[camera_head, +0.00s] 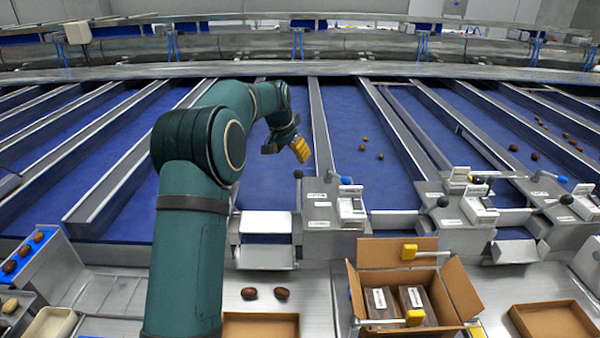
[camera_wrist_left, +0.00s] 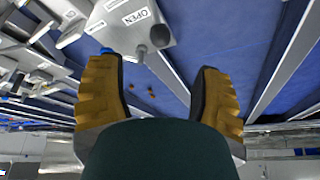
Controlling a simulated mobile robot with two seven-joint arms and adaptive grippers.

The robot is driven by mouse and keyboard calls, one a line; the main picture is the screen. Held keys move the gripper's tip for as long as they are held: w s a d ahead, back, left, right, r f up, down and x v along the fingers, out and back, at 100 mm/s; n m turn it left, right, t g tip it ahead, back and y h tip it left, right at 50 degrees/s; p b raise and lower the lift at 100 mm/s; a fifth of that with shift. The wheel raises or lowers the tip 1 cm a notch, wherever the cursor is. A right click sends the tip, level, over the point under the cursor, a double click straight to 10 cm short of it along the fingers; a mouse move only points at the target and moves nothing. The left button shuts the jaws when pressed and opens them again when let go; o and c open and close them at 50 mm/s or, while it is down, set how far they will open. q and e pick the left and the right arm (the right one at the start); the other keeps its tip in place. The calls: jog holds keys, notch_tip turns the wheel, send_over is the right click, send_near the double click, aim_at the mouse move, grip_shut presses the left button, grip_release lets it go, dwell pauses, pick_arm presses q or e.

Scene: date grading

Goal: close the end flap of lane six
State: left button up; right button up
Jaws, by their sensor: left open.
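My left gripper (camera_head: 288,148) hangs over a blue lane, with its yellow fingers apart and nothing between them. A pale metal end flap (camera_head: 266,256) sits left of that housing. Lane numbers are not legible, so I cannot tell which is lane six. My right gripper is not in view.
Metal dividers separate the blue lanes; a few dates (camera_head: 380,156) lie on the lane to the right. Other lane-end housings (camera_head: 460,208) stand further right. An open carton (camera_head: 452,286) and two loose dates (camera_head: 282,293) are in front.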

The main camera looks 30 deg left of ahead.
aim_at(298, 170)
pick_arm(q)
jog(key=x, duration=1.1)
grip_shut()
